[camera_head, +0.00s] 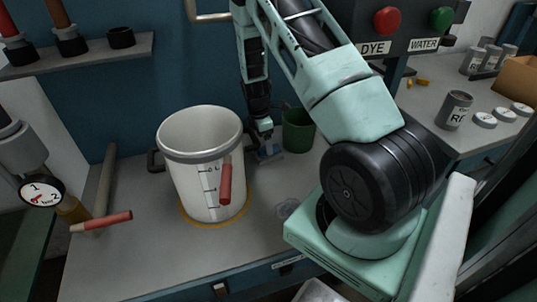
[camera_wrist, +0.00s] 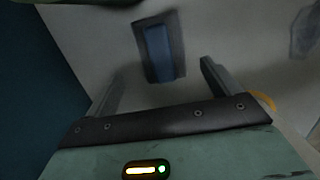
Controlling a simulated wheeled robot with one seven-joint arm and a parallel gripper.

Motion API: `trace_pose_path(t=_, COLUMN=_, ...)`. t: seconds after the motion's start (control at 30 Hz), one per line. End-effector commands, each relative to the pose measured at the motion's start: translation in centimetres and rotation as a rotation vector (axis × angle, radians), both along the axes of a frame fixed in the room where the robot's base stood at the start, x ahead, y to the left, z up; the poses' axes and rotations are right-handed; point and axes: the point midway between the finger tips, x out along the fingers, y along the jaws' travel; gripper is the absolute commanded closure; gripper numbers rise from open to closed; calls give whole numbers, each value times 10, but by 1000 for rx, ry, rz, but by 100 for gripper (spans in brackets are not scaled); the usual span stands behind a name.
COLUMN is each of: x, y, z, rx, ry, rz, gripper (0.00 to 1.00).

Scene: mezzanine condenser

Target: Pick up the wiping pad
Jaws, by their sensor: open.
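The wiping pad (camera_wrist: 160,50) shows in the wrist view as a blue block on a dark grey base, lying on the grey counter. In the head view the pad (camera_head: 269,153) is small and partly hidden behind my gripper (camera_head: 264,131). My gripper points down close above the pad. In the wrist view my gripper (camera_wrist: 163,70) is open, with one finger to each side of the pad's lower end and nothing between them held. The exact height of the fingertips above the pad is hard to tell.
A large white measuring bucket (camera_head: 205,170) with a red handle stands left of the pad. A green cup (camera_head: 298,130) stands close on the right. A blue wall (camera_head: 190,80) rises behind. A clear, shiny piece (camera_head: 287,208) lies in front on the counter.

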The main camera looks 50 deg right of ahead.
Motion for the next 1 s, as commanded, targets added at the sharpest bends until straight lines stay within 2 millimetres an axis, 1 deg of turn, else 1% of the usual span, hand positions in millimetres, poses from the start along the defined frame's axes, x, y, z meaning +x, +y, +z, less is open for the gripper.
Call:
trace_pose_path(t=0.17, x=-4, y=-3, z=-13, rx=1, ry=2, rz=-1, gripper=11)
trace_pose_path(t=0.3, x=-12, y=-10, z=-33, rx=0, ry=2, rz=-1, gripper=11)
trace_pose_path(t=0.4, x=-12, y=-11, z=-46, rx=0, ry=0, rz=-1, gripper=11)
trace_pose_path(t=0.53, x=-12, y=-11, z=-53, rx=0, ry=0, rz=-1, gripper=11)
trace_pose_path(t=0.73, x=-12, y=-12, z=-53, rx=-1, ry=-1, rz=-1, gripper=11)
trace_pose_path(t=0.77, x=-12, y=-12, z=-53, rx=-1, ry=-1, rz=-1, gripper=16)
trace_pose_path(t=0.8, x=-12, y=-11, z=-53, rx=-1, ry=-1, rz=-1, gripper=28)
trace_pose_path(t=0.87, x=-12, y=-11, z=-53, rx=-1, ry=-1, rz=-1, gripper=44)
trace_pose_path(t=0.9, x=-12, y=-11, z=-53, rx=-1, ry=-1, rz=-1, gripper=55)
trace_pose_path(t=0.93, x=-12, y=-11, z=-53, rx=-1, ry=-1, rz=-1, gripper=60)
trace_pose_path(t=1.0, x=-12, y=-11, z=-52, rx=-1, ry=-1, rz=-1, gripper=60)
